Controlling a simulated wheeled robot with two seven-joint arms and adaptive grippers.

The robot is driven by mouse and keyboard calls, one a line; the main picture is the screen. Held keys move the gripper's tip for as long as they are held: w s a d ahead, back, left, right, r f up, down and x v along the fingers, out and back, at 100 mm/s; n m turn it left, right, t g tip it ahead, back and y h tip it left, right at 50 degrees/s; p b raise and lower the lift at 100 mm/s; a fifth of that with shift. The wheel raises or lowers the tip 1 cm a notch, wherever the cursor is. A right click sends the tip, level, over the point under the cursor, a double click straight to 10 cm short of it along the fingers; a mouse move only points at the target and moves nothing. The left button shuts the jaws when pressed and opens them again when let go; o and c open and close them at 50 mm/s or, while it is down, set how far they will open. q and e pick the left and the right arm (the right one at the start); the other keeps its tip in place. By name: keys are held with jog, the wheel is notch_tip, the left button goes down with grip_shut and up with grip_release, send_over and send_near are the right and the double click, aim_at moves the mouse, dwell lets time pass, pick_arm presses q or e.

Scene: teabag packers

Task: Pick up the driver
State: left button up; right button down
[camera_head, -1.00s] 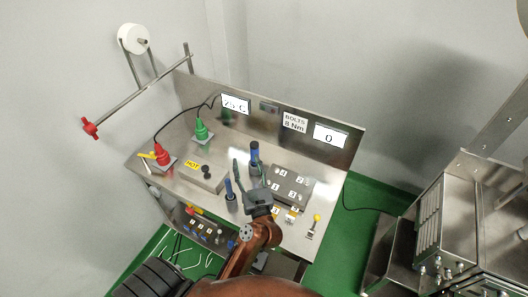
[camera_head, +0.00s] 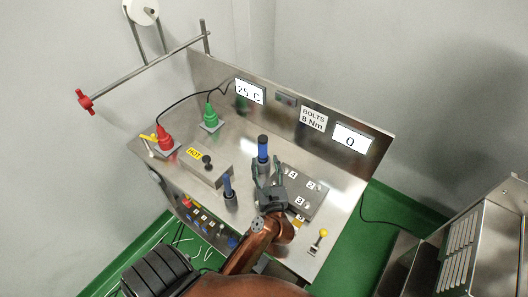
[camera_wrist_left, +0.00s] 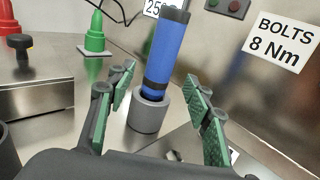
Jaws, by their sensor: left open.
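A blue-handled driver (camera_head: 263,150) stands upright in a grey round holder (camera_wrist_left: 150,112) on the steel bench; its handle fills the middle of the left wrist view (camera_wrist_left: 166,50). A second, slimmer blue-handled tool (camera_head: 227,184) stands in its own holder to the left and nearer. I cannot tell the two tools' types apart by shape. My left gripper (camera_head: 267,174) is open just in front of the taller driver. In the left wrist view its green-padded fingers (camera_wrist_left: 160,84) show left and right of the driver's line, apart from it. My right gripper is not in view.
A numbered bolt block (camera_head: 316,194) lies close on the right of the gripper. A HOT-labelled box with a black knob (camera_head: 207,161) stands left. Green (camera_head: 210,116) and red (camera_head: 165,138) cones stand farther left. The back panel (camera_head: 372,123) bounds the bench behind.

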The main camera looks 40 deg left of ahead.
aim_at(264, 154)
pick_arm(q)
jog(key=x, duration=0.5)
jog(key=shift+w+a+r, duration=0.2)
jog(key=shift+a+r, duration=0.1)
jog(key=shift+r, duration=0.1)
jog(key=shift+c, duration=0.3)
grip_shut()
